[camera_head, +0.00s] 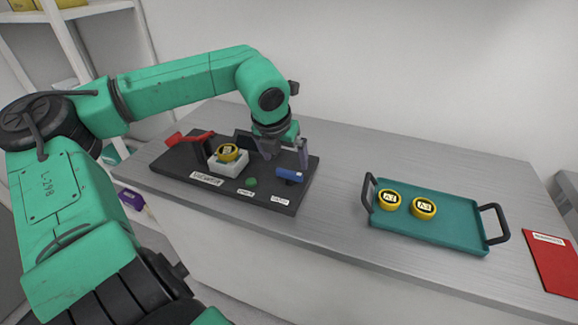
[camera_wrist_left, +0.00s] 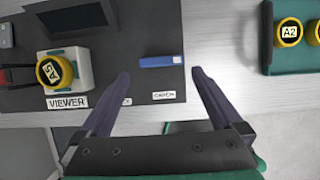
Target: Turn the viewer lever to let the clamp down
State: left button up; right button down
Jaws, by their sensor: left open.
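The viewer (camera_head: 228,163) is a white block on a dark base board (camera_head: 280,198), with a yellow-ringed piece (camera_head: 228,152) on top. A red lever (camera_head: 190,138) on a dark post stands at its left, sticking out level to the left; its red edge shows in the left wrist view (camera_wrist_left: 3,76). The board also bears a blue bar (camera_head: 289,175), which shows in the left wrist view (camera_wrist_left: 160,61). My left gripper (camera_head: 285,152) is open and empty above the board's right part, its fingers either side of the blue bar in the wrist view. My right gripper is out of view.
A green button (camera_head: 251,182) sits at the board's front. A teal tray (camera_head: 450,232) with two yellow-ringed pieces stands to the right, with black handles. A red folder (camera_head: 552,262) lies at the far right. The counter between board and tray is clear.

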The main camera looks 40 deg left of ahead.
aim_at(289, 172)
pick_arm(q)
jog(key=x, duration=0.6)
jog(key=shift+f, duration=0.1)
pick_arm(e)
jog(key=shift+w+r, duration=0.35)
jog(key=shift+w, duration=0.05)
pick_arm(q)
jog(key=c, duration=1.1)
jog(key=shift+o, duration=0.2)
